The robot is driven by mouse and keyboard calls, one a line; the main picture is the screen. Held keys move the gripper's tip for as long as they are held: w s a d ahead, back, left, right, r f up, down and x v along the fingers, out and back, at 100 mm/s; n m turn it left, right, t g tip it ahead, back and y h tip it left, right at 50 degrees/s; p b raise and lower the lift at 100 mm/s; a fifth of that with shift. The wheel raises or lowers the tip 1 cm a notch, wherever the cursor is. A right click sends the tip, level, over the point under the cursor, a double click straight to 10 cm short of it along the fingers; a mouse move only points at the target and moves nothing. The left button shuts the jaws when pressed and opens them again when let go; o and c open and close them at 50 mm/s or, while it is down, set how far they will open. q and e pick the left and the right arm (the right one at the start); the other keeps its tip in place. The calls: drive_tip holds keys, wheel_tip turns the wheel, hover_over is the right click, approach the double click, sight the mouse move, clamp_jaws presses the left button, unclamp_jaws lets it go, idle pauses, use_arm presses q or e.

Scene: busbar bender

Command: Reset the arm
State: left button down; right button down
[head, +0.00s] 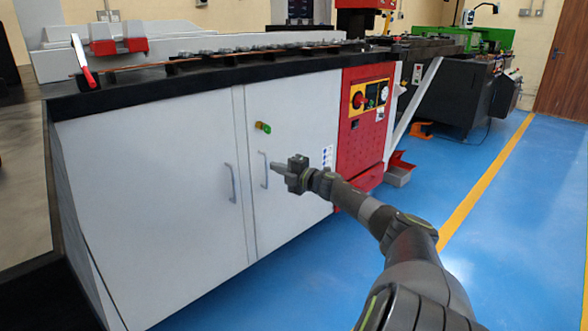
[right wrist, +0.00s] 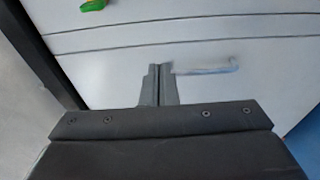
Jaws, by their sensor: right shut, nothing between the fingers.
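My right arm (head: 375,212) reaches in from the lower right of the head view. Its gripper (head: 274,165) points left, in front of the white cabinet door near the right door handle (head: 264,170). In the right wrist view the two fingers (right wrist: 158,72) are together, with nothing between them. The handle (right wrist: 205,69) shows just right of the fingertips there; I cannot tell whether they touch it. My left gripper is not in view.
The white busbar machine cabinet (head: 150,190) fills the left, with a green knob (head: 263,127) on it. A red control panel (head: 367,110) stands to its right. A grey-and-red box (head: 398,172) sits on the floor. The blue floor (head: 520,220) at right is clear.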

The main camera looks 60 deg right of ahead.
drive_tip(key=s, duration=0.1)
drive_tip(key=s+d, duration=0.2)
drive_tip(key=s, duration=0.1)
drive_tip(key=shift+d, duration=0.25)
drive_tip(key=shift+a+f, duration=0.1)
